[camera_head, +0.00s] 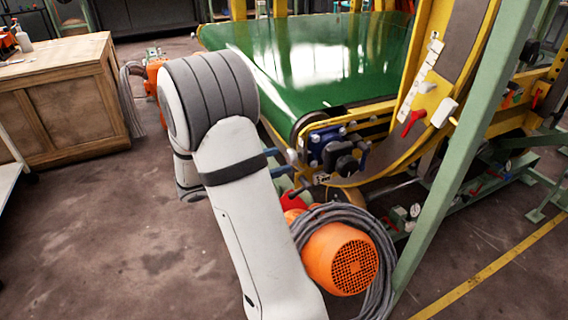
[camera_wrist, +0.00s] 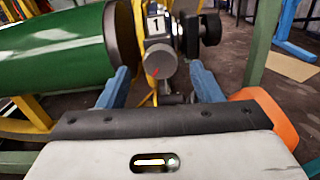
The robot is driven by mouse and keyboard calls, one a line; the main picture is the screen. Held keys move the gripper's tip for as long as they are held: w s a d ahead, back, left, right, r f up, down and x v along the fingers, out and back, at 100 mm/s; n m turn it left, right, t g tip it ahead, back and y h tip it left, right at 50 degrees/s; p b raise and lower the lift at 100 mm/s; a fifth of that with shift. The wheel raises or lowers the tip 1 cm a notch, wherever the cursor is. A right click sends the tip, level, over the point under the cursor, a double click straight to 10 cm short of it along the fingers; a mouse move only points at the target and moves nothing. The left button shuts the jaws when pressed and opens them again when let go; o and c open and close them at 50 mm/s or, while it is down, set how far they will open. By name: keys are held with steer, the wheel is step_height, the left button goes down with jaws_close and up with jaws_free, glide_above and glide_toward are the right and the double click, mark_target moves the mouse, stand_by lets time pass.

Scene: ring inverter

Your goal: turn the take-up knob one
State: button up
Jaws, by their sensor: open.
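The take-up knob one is a grey round knob (camera_wrist: 161,63) with a red mark, just below a white plate with the number 1 (camera_wrist: 156,23) in the wrist view. My gripper (camera_wrist: 162,80) is open, its two blue fingers left and right of the knob with gaps visible on both sides. The knob looks a little beyond or level with the fingertips; I cannot tell the depth. In the head view my gripper (camera_head: 280,161) shows only as blue fingers past my white arm, pointing at the take-up unit (camera_head: 322,145) at the belt's corner.
The green belt (camera_head: 310,55) lies behind the unit. A black knob (camera_wrist: 210,28) sits right of the knob. An orange motor (camera_head: 342,258) with a coiled grey hose is below. A green post (camera_head: 450,170) stands to the right.

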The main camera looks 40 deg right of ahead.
mark_target(294, 156)
steer(key=shift+x, duration=1.4)
steer(key=shift+c, duration=0.6)
steer(key=c, duration=0.9)
steer(key=shift+r, duration=0.15)
